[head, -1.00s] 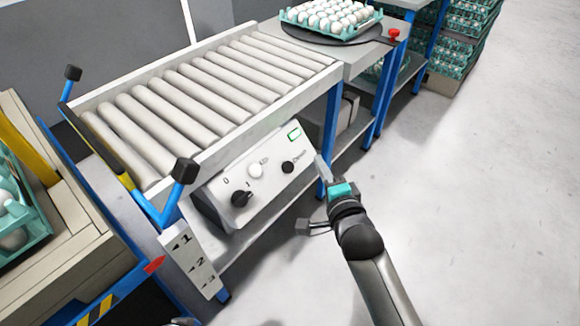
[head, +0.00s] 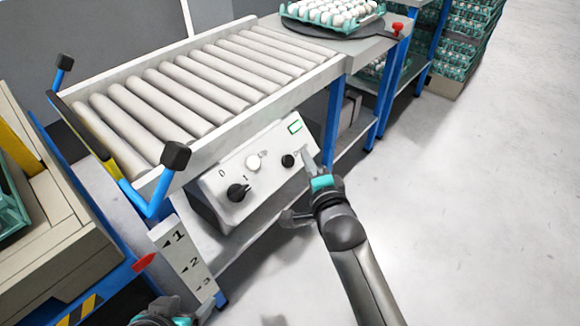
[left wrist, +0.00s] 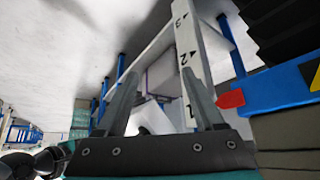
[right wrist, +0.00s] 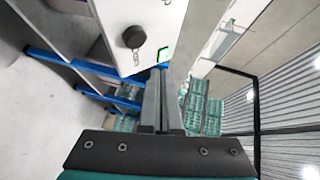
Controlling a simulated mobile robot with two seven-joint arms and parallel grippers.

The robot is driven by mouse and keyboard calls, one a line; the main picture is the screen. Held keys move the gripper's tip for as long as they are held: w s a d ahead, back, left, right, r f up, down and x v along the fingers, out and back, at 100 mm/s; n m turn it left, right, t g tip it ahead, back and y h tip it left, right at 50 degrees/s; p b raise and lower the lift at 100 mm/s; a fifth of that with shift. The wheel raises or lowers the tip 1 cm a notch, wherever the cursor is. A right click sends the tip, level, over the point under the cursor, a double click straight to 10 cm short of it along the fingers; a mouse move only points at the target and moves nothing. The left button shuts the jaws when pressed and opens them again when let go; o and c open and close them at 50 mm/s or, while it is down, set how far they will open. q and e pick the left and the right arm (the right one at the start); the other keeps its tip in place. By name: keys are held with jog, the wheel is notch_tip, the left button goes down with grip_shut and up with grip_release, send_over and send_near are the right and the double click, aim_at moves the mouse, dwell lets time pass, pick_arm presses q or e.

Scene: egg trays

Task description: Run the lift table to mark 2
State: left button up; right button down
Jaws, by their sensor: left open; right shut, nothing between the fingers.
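The lift table (head: 60,225) stands at the left of the head view, with a red pointer (head: 144,262) on its edge. A white scale plate (head: 187,262) beside it carries marks 1, 2 and 3. In the left wrist view the pointer (left wrist: 230,99) looks nearer mark 1 than mark 3; exact alignment is unclear. The control panel (head: 235,205) has a large black switch (head: 237,192), a white button (head: 253,162) and a small black knob (head: 288,160). My right gripper (head: 307,155) is shut, its tips just right of the small knob. My left gripper (head: 170,312) is open, low beside the scale.
A roller conveyor (head: 190,90) stands above the panel, with blue-framed handles at its near end. An egg tray (head: 320,28) sits on a dark turntable near a red button (head: 397,28). Stacked egg trays (head: 465,50) stand behind. The floor at right is clear.

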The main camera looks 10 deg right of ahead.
aim_at(288, 161)
pick_arm(q)
jog(key=shift+w+d+r+t+h+b, duration=0.15)
jog(key=shift+w+d+t+h+b, duration=0.3)
jog(key=shift+d+t, duration=0.3)
jog(key=shift+w+d+r+t+h+b, duration=0.2)
jog(key=shift+w+d+t+h, duration=0.1)
jog(key=shift+w+d+t, duration=0.4)
jog(key=shift+w+d+r+t+h+b, duration=0.15)
jog(key=shift+w+d+t+h+b, duration=0.3)
jog(key=shift+d, duration=0.45)
pick_arm(e)
jog(key=shift+w+a+f, duration=0.4)
jog(key=shift+w+f, duration=0.15)
jog(key=shift+f, duration=0.05)
jog(key=shift+w+a+f, duration=0.35)
jog(key=shift+w+f, duration=0.15)
jog(key=shift+f, duration=0.05)
pick_arm(q)
jog(key=shift+s, duration=0.15)
pick_arm(e)
jog(key=shift+w+a+f, duration=0.2)
jog(key=shift+w+f, duration=0.05)
jog(key=shift+f, duration=0.05)
